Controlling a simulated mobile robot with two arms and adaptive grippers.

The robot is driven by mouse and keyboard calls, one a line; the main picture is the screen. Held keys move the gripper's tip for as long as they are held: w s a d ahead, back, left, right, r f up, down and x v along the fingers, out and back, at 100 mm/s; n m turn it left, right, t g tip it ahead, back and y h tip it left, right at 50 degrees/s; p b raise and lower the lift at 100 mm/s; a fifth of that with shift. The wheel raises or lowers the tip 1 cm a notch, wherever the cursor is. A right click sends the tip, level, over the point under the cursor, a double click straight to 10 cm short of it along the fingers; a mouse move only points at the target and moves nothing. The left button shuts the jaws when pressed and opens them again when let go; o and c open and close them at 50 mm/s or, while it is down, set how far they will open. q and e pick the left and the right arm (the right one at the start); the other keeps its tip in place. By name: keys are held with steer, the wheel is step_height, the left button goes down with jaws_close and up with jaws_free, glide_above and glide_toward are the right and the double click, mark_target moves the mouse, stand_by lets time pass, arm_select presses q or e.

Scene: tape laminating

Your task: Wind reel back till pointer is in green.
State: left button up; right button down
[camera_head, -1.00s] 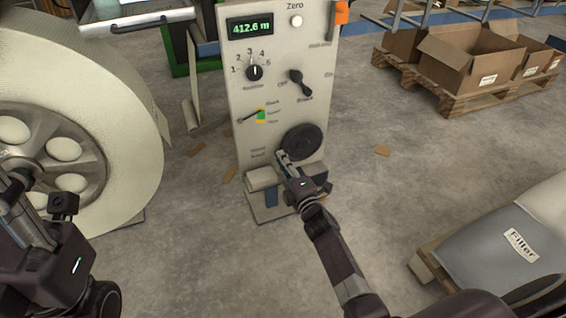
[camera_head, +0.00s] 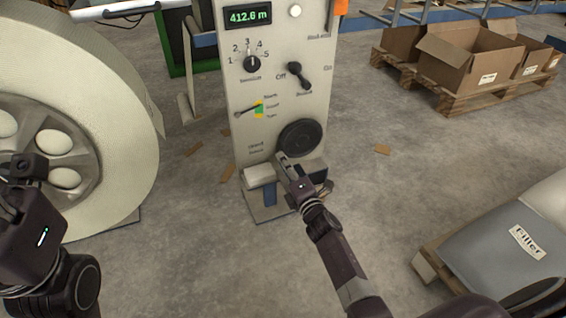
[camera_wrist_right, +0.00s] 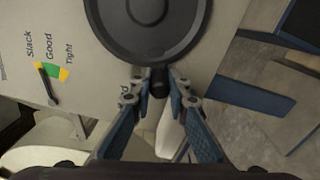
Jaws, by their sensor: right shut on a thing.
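A pale reel (camera_head: 120,130) stands at the left in the head view. A control panel (camera_head: 285,110) carries a dark hand wheel (camera_head: 300,138). My right gripper (camera_head: 284,161) is at the wheel's lower left edge; in the right wrist view it is shut on the wheel's dark knob (camera_wrist_right: 160,80). The gauge's dark pointer (camera_head: 245,111) points to the Slack side, near the border of upper yellow and green (camera_head: 259,109). The green band also shows in the right wrist view (camera_wrist_right: 51,70). My left gripper (camera_head: 28,170) is before the reel; its fingers are not clear.
The panel display (camera_head: 249,16) reads 412.6 m. A selector knob (camera_head: 252,64) and a black brake lever (camera_head: 298,75) are above the wheel. A pallet (camera_head: 440,90) with cardboard boxes is back right, and a grey Filler sack (camera_head: 510,235) front right.

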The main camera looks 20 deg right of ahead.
steer(key=shift+s+d+f, duration=0.15)
steer(key=shift+d+f, duration=0.1)
steer(key=shift+f, duration=0.3)
steer(key=c, duration=1.8)
jaws_free()
steer(key=shift+f, duration=0.1)
steer(key=shift+c, duration=0.2)
steer(key=shift+r, duration=0.2)
steer(key=shift+r, duration=0.1)
steer(key=s, duration=1.1)
steer(key=shift+s+d, duration=0.2)
steer(key=shift+s, duration=0.2)
